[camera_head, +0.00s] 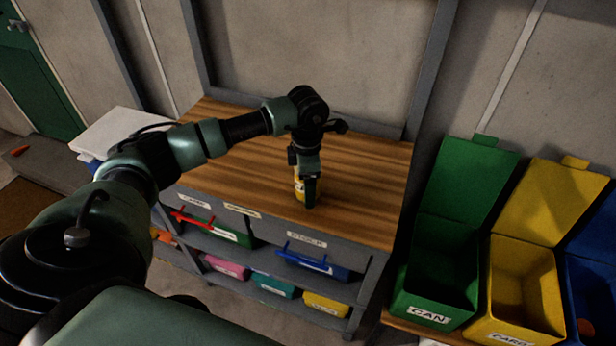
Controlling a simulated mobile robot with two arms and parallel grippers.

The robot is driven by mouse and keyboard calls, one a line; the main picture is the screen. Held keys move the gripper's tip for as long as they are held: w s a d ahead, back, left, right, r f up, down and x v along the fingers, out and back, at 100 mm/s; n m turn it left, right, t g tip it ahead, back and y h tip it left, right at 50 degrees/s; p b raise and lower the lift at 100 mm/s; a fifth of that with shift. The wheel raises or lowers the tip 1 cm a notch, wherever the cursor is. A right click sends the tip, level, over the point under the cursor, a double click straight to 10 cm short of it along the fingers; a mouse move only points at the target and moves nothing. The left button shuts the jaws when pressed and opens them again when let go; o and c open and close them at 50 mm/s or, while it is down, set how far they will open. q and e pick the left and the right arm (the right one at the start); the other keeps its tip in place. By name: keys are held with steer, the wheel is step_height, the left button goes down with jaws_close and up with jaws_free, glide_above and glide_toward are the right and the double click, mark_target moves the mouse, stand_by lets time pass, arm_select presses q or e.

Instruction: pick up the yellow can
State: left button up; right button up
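The yellow can (298,188) stands on the wooden workbench top (360,190), near its front edge. My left gripper (307,188) points down at the can and covers much of it. A strip of yellow shows to the left of the gripper. The fingers are dark and overlap the can, so I cannot tell whether they are closed on it or only around it. My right gripper is not in view.
The bench shelves below hold several colored bins, including a pink one (227,267). At the right stand open-lidded bins: a green one labelled CAN (428,313), a yellow one (503,333) and a blue one (597,290). The bench top around the can is clear.

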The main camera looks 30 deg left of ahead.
arm_select(q)
steer(key=c, duration=1.6)
